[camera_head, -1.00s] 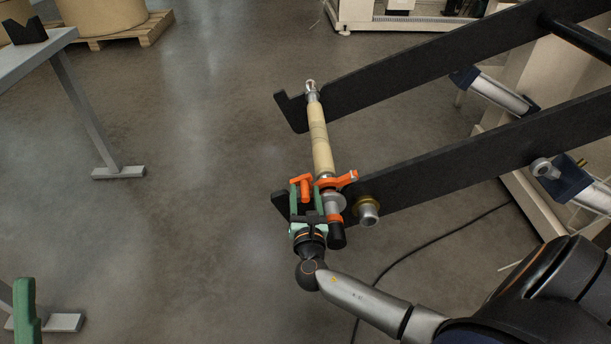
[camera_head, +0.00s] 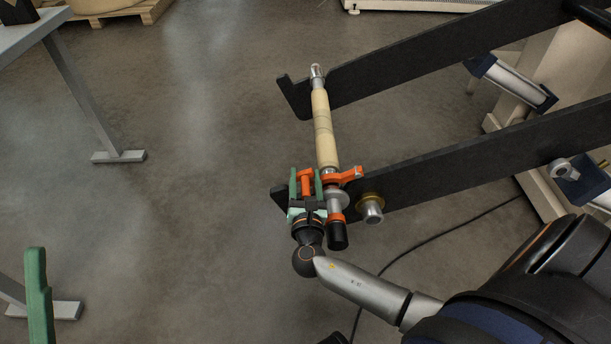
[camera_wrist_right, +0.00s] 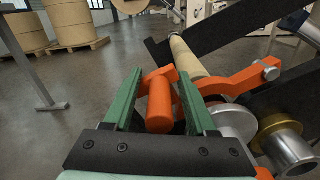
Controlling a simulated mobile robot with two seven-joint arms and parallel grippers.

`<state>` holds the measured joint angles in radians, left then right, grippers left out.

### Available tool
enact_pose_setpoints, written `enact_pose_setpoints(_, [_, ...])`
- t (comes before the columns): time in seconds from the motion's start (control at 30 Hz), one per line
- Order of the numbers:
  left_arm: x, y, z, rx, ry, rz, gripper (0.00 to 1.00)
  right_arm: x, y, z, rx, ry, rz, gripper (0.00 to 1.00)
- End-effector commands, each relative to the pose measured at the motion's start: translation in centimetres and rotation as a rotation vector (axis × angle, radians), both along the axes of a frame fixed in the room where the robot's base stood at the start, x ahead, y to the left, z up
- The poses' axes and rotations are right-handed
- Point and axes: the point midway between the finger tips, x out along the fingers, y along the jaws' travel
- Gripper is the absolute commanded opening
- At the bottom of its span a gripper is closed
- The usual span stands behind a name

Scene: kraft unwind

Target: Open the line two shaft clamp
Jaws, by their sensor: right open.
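The orange shaft clamp (camera_head: 343,175) sits at the near end of the shaft, on the near black arm of the unwind stand. Its orange handle (camera_wrist_right: 159,103) lies between the green fingers of my right gripper (camera_wrist_right: 152,100), which is open around it; I cannot tell whether either finger touches it. My right gripper (camera_head: 306,184) also shows in the head view. The shaft with its tan core (camera_head: 322,128) spans the two black arms. In the head view a green finger of my left gripper (camera_head: 37,295) shows at the lower left edge; its other finger is out of frame.
The near black arm (camera_head: 450,168) and far black arm (camera_head: 420,54) run to the upper right. A round metal end with a brass collar (camera_head: 371,208) sticks out beside the clamp. A grey table (camera_head: 30,30) stands at the upper left. The floor between is clear.

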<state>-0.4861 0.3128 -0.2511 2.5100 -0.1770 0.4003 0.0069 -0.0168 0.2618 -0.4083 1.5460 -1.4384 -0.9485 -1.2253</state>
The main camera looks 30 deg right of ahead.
Motion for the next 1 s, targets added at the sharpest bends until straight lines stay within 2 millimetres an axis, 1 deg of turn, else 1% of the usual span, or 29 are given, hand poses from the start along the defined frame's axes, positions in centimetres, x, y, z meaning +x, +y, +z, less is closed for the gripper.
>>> enact_pose_setpoints(0.17, [0.0, 0.0, 0.0, 0.0, 0.0, 0.0, 0.5, -0.01, 0.02, -0.01, 0.0, 0.0, 0.0, 0.56])
enact_pose_setpoints(0.6, [0.0, 0.01, 0.0, -0.001, 0.0, 0.0, 0.5, 0.01, -0.01, 0.0, 0.0, 0.0, 0.0, 0.06])
enact_pose_setpoints(0.67, [0.0, 0.01, 0.0, -0.001, 0.0, 0.0, 0.5, 0.0, -0.01, -0.01, 0.0, 0.0, 0.0, 0.0])
enact_pose_setpoints(1.0, [0.01, 0.02, 0.01, -0.001, 0.0, 0.0, 0.5, 0.01, -0.03, 0.01, 0.0, 0.0, 0.0, 0.0])
